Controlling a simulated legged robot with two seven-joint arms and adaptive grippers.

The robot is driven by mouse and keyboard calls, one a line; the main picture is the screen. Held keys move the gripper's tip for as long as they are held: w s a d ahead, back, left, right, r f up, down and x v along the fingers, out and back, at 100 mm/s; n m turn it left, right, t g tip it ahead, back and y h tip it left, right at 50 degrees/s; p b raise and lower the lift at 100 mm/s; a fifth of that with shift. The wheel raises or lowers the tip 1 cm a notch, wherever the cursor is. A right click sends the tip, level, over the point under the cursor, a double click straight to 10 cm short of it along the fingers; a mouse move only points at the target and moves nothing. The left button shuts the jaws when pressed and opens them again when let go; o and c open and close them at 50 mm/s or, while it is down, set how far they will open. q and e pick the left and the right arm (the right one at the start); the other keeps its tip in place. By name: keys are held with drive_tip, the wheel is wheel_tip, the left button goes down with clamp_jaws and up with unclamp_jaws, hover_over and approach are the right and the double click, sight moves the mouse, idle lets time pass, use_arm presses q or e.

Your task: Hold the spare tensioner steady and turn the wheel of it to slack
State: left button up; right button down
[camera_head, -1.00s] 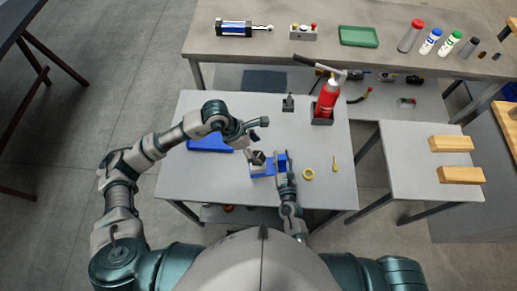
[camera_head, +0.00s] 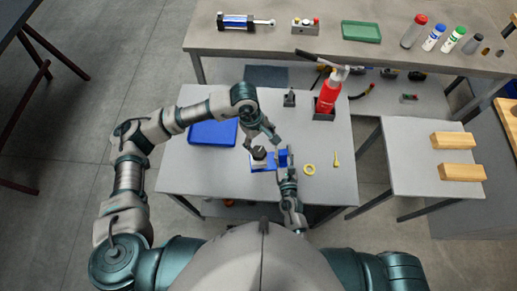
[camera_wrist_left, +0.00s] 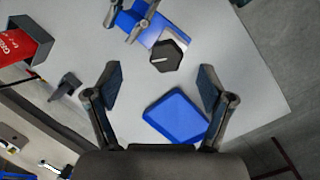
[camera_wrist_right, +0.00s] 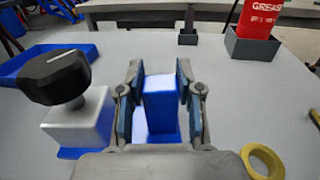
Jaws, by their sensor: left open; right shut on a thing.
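The spare tensioner is a blue base (camera_head: 262,164) with a black wheel (camera_head: 259,153) on top, on the near middle of the grey table. In the right wrist view the black wheel (camera_wrist_right: 55,76) has a white mark and sits on a silver block (camera_wrist_right: 78,122). My right gripper (camera_head: 284,166) is shut on the upright blue block (camera_wrist_right: 161,105) of the tensioner. My left gripper (camera_head: 262,143) is open above and just behind the wheel. In the left wrist view the wheel (camera_wrist_left: 167,55) lies ahead of the open fingers (camera_wrist_left: 160,85), apart from them.
A blue tray (camera_head: 213,133) lies left on the table. A yellow ring (camera_head: 309,169) and a small yellow piece (camera_head: 335,160) lie to the right. A red grease bottle (camera_head: 328,93) in a dark holder and a small dark stand (camera_head: 289,97) are at the back.

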sight(258, 151)
use_arm(q)
drive_tip(key=f+m+y, duration=0.1)
drive_tip(key=f+m, duration=0.1)
drive_tip(key=f, duration=0.1)
drive_tip(key=w+f+m, duration=0.1)
drive_tip(key=f, duration=0.3)
drive_tip(key=a+f+m+y, duration=0.1)
drive_tip(key=f+m, duration=0.1)
drive_tip(key=f, duration=0.1)
drive_tip(key=shift+w+f+m+t+y, duration=0.2)
drive_tip(key=shift+f+m+t+y, duration=0.1)
drive_tip(key=shift+f, duration=0.1)
drive_tip(key=c, duration=1.2)
